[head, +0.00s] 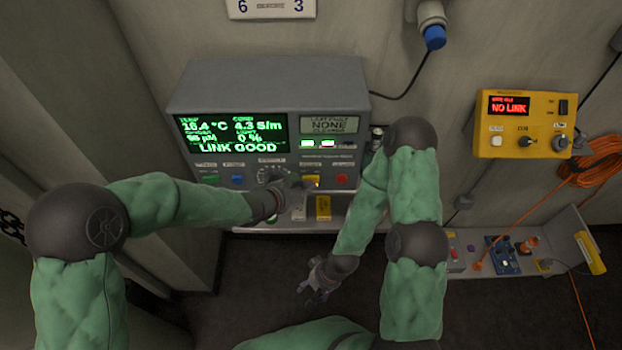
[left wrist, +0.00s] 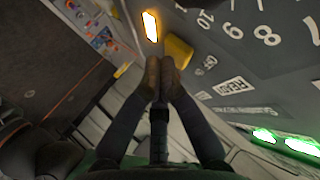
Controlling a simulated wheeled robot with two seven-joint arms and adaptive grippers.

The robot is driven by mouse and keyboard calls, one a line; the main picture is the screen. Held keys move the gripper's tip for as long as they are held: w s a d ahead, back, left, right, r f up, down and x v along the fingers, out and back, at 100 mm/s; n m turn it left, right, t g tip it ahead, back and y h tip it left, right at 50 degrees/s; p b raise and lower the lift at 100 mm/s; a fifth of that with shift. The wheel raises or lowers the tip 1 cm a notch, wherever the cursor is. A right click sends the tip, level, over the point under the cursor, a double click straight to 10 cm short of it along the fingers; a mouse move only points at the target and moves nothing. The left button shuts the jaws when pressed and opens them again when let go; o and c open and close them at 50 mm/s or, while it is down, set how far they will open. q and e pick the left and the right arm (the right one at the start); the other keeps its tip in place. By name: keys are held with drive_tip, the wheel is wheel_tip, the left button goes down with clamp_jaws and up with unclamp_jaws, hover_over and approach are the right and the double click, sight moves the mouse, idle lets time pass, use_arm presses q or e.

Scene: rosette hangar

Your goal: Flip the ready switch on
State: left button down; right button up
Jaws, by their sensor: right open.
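A grey console (head: 270,95) on the wall has a green screen (head: 231,134) reading LINK GOOD. A READY label (left wrist: 235,86) shows on its face in the left wrist view. My left gripper (head: 303,186) is at the lower part of this face. Its fingertips (left wrist: 161,66) are together, with nothing seen between them. Just beyond them is a yellow part (left wrist: 178,50), beside a glowing amber lamp (left wrist: 150,25). I cannot tell whether they touch, or which way the ready switch points. My right gripper (head: 318,287) is open and empty, low in front of the console.
A row of coloured buttons, including a red one (head: 342,179), lines the console's lower edge. A yellow box (head: 523,122) reading NO LINK hangs at the right. An orange cable (head: 597,165) is coiled beside it. A shelf (head: 560,228) with small items runs below.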

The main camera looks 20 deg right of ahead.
use_arm(q)
drive_tip(key=shift+a, duration=0.25)
drive_tip(key=shift+s, duration=0.1)
drive_tip(key=s, duration=0.1)
drive_tip(key=s+a+b, duration=0.1)
drive_tip(key=s, duration=0.1)
drive_tip(key=s+a, duration=0.1)
drive_tip(key=shift+s+b, duration=0.3)
drive_tip(key=shift+b, duration=0.05)
drive_tip(key=shift+f, duration=0.1)
idle(0.6)
